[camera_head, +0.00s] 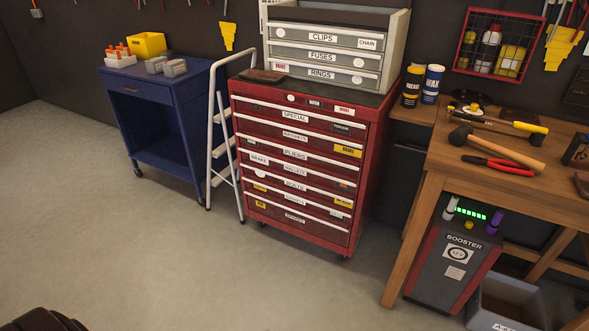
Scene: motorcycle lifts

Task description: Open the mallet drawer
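The red tool chest (382,135) stands on casters in the middle of the view, with several stacked drawers that look shut. The mallet drawer (297,171) is around the middle of the stack, below the one labelled PLIERS. Its small white label appears to read MALLETS, and a pale handle strip runs along its front. Neither of my grippers is in view.
A white stepladder (213,135) leans just left of the chest, beside a blue cart (166,123). A grey drawer unit (325,55) sits on top. A wooden workbench (441,160) with a booster (455,265) underneath stands right. The floor in front is clear.

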